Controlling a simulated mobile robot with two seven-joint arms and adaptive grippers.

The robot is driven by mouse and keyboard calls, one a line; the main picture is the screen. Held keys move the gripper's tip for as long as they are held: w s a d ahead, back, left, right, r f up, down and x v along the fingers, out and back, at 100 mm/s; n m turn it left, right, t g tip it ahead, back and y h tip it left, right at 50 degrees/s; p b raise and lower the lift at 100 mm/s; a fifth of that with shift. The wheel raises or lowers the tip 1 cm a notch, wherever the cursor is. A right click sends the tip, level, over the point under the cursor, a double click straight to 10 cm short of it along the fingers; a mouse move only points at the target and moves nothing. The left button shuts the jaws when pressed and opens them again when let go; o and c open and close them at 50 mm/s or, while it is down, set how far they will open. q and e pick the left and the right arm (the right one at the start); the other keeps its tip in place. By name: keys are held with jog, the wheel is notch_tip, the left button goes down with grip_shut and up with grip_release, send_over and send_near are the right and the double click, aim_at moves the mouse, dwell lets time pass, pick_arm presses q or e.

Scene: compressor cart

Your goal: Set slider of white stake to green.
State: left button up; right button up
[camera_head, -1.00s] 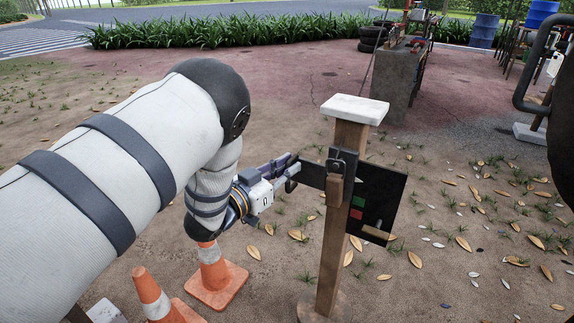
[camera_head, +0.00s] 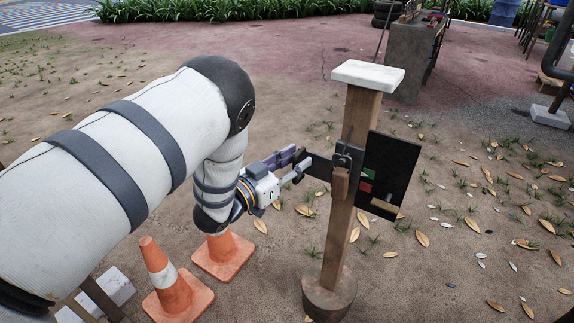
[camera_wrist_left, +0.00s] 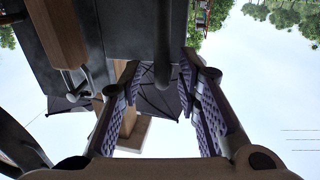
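The white stake is a wooden post (camera_head: 340,235) with a white cap (camera_head: 368,75) and a round base. A black panel (camera_head: 400,160) on its right side carries a green mark (camera_head: 369,174) above a red mark (camera_head: 365,187). A dark slider bar (camera_head: 319,167) sticks out to the left of the post. My left gripper (camera_head: 298,166) is at that bar's left end. In the left wrist view its two purple-padded fingers (camera_wrist_left: 160,72) are apart, with a dark rod (camera_wrist_left: 162,40) between them. I cannot tell whether they touch it. My right gripper is out of view.
Two orange traffic cones, one nearer (camera_head: 165,280) and one farther (camera_head: 222,250), stand below my left arm. A concrete block (camera_head: 408,65) is behind the stake. Leaf-strewn ground right of the stake is open.

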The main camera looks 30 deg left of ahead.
pick_arm(q)
jog(key=v, duration=1.1)
jog(key=shift+s, duration=0.2)
jog(key=s+d+f+n+g+y+p, duration=0.1)
jog(key=s+d+f+g+y+p, duration=0.15)
jog(key=s+f+g, duration=0.55)
jog(key=s+d+f+n+g+y+p, duration=0.1)
jog(key=s+f+n+g+p, duration=0.15)
jog(key=s+f, duration=0.6)
jog(key=s+d+r+g+p, duration=0.1)
jog(key=s+g, duration=0.4)
jog(key=s, duration=0.7)
jog(key=s+d+r+g+p, duration=0.1)
jog(key=s+d+r+g, duration=0.1)
jog(key=s, duration=1)
jog(key=d+g, duration=0.1)
jog(key=g, duration=0.1)
jog(key=shift+s+d+r+g, duration=0.2)
jog(key=shift+s+r+g, duration=0.15)
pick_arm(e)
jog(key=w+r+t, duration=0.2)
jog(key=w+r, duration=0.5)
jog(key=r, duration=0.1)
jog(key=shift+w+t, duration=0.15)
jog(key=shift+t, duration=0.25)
pick_arm(q)
jog(key=shift+w+m+y, duration=0.1)
jog(key=shift+m+y, duration=0.15)
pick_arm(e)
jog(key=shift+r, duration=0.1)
